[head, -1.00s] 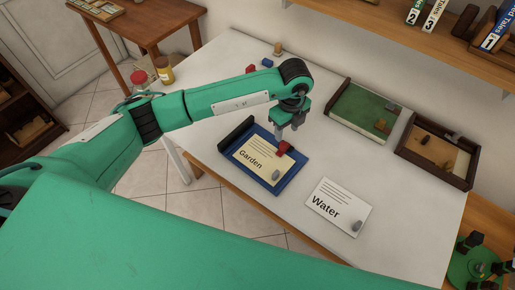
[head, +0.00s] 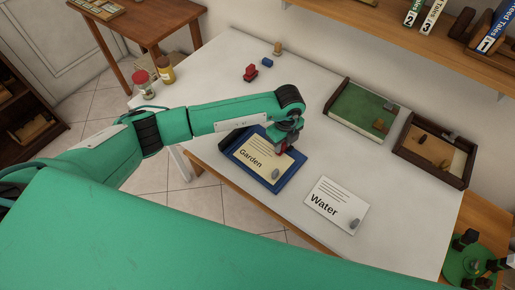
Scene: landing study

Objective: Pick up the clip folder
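The clip folder (head: 263,160) is a blue board with a cream sheet headed "Garden" and lies on the white table. A dark bar (head: 232,138) runs along its left end, partly behind my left arm. A grey stone-like piece (head: 276,174) rests on its near edge. My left gripper (head: 287,145) points down at the folder's far right edge, where a small red part shows at its fingers. The fingers are mostly hidden, so I cannot tell whether they are shut on it.
A white "Water" card (head: 335,204) with a grey stone lies to the right. A green-floored tray (head: 347,113) and a brown tray (head: 433,172) stand farther back. Red and blue toys lie behind my arm. Two jars stand at the table's far left.

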